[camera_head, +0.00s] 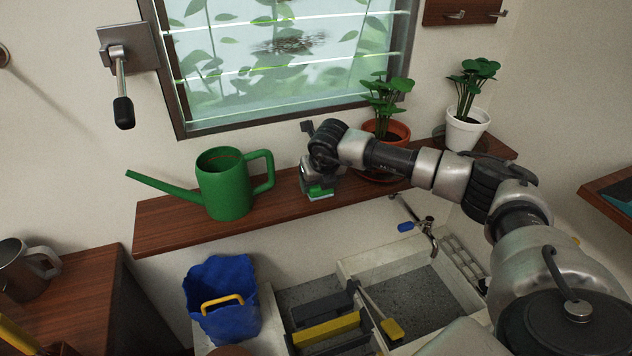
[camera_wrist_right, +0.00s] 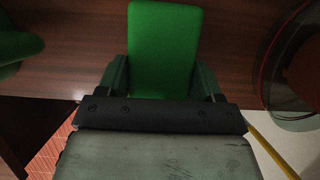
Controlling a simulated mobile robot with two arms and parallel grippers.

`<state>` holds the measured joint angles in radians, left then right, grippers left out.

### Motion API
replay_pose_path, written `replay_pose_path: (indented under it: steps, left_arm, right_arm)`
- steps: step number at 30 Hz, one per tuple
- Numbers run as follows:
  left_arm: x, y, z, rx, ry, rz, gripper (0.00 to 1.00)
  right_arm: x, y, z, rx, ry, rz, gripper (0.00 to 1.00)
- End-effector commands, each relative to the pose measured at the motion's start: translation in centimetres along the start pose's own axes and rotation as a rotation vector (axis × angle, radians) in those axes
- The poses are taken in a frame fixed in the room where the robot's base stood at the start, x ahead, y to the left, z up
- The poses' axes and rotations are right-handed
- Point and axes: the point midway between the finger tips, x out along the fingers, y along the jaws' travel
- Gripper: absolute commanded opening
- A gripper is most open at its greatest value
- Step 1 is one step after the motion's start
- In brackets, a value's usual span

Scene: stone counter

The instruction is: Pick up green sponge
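The green sponge (camera_wrist_right: 163,45) is in the middle of the right wrist view, between the two fingers of my right gripper (camera_wrist_right: 163,78). A finger sits close against each side of it, with no clear gap. In the head view the sponge (camera_head: 320,193) shows as a small green piece under my right gripper (camera_head: 319,183), at the wooden shelf. The gripper hides most of it there. I cannot tell whether the sponge rests on the shelf or is just above it. My left gripper is not in view.
The wooden shelf (camera_head: 285,204) also holds a green watering can (camera_head: 224,185) to the left and a terracotta-potted plant (camera_head: 385,128) and white-potted plant (camera_head: 466,131) to the right. Below are a sink (camera_head: 405,290), tap (camera_head: 432,240) and blue container (camera_head: 222,315).

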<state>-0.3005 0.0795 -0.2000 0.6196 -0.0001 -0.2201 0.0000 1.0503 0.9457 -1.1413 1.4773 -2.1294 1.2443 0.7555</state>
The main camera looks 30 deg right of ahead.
Motion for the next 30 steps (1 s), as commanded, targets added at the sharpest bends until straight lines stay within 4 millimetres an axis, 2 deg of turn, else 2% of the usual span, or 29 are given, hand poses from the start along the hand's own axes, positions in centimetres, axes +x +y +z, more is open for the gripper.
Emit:
replay_pose_path:
  steps: [3, 14, 20, 30]
  left_arm:
    - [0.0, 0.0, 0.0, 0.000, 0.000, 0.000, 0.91]
    - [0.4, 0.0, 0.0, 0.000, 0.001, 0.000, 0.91]
    - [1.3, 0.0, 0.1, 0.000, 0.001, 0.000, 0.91]
    - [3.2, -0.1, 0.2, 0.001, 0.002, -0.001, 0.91]
  right_arm:
    - [0.0, 0.0, 0.0, 0.000, -0.001, 0.000, 0.39]
    - [-0.9, 0.0, 0.4, 0.000, -0.002, 0.001, 0.39]
    - [-3.6, 0.0, 1.6, 0.000, -0.006, 0.002, 0.39]
    - [-9.9, -5.3, -2.0, 0.001, -0.003, -0.005, 0.39]
